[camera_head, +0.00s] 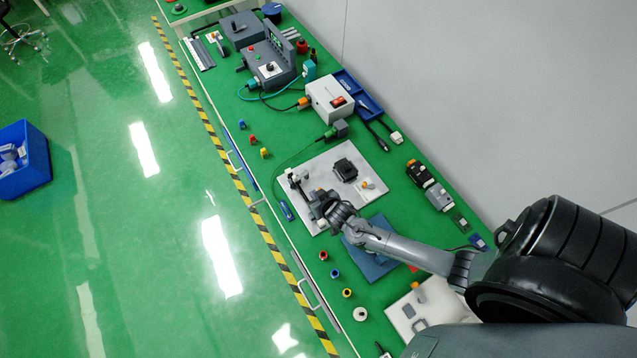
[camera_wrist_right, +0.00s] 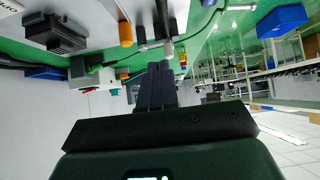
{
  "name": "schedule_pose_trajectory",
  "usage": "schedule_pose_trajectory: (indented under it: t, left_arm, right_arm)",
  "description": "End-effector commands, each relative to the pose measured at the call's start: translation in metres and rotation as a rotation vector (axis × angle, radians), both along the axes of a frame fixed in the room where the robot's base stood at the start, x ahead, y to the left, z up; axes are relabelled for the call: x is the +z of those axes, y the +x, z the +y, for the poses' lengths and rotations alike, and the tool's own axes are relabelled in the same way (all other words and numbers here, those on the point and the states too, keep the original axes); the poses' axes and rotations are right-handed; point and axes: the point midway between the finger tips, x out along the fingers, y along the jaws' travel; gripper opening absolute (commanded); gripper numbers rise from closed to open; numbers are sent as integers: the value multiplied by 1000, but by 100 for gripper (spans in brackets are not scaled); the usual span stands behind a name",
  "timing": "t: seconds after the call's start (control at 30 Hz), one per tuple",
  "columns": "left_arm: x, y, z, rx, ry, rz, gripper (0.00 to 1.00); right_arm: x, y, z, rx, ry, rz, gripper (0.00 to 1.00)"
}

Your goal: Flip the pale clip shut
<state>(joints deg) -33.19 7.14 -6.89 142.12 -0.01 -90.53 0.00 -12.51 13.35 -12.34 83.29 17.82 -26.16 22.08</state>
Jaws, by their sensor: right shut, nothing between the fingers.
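The white board (camera_head: 325,165) lies on the green bench and carries a black block (camera_head: 345,170). A small pale part, which looks like the clip (camera_head: 294,177), stands near the board's left edge with dark parts beside it. In the right wrist view a pale grey piece (camera_wrist_right: 168,47) shows between dark brackets, just beyond my fingertips; whether it is open is unclear. My right gripper (camera_head: 312,203) is shut and empty close to the clip; its fingers also show in the wrist view (camera_wrist_right: 158,72). I cannot tell whether they touch it. My left gripper is out of view.
An orange peg (camera_wrist_right: 125,35) stands near the fingers. A blue plate (camera_head: 372,262) lies beneath my right forearm. A white box with a red switch (camera_head: 330,98) stands farther back. Small coloured caps lie along the bench's front edge. A blue bin (camera_head: 22,160) is on the floor.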

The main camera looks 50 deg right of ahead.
Motion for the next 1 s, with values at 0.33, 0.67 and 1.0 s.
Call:
schedule_pose_trajectory:
  t: [0.33,0.67,1.0]
  left_arm:
    - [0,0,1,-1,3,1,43]
    - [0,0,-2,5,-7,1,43]
    - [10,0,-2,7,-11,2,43]
  right_arm:
    - [17,-17,6,-1,-1,-2,0]
    - [18,-18,6,-1,-1,-1,0]
    - [12,-42,9,-4,6,39,0]
